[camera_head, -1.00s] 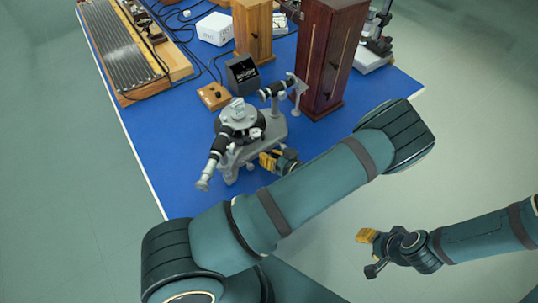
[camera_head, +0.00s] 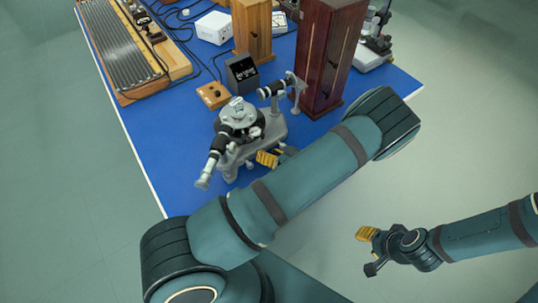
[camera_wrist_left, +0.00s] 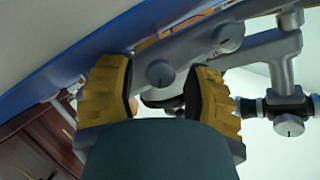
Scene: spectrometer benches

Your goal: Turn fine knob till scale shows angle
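The grey spectrometer (camera_head: 238,122) stands near the blue table's front edge, with black-banded telescope tubes reaching to its lower left and upper right. My left gripper (camera_head: 267,158) is at its near right side, partly hidden by my forearm. In the left wrist view its two yellow-padded fingers (camera_wrist_left: 157,100) are apart, with a round grey knob (camera_wrist_left: 160,73) showing just beyond the gap. Another grey knob (camera_wrist_left: 228,38) is farther right. I cannot tell whether a finger touches a knob. The scale's angle cannot be read. My right gripper (camera_head: 370,251) is open and empty, off the table.
A dark display box (camera_head: 242,73) and a small wooden block (camera_head: 213,95) stand behind the spectrometer. A tall dark-red wooden cabinet (camera_head: 327,55) stands close on the right. Bare blue tabletop (camera_head: 165,150) lies to the left.

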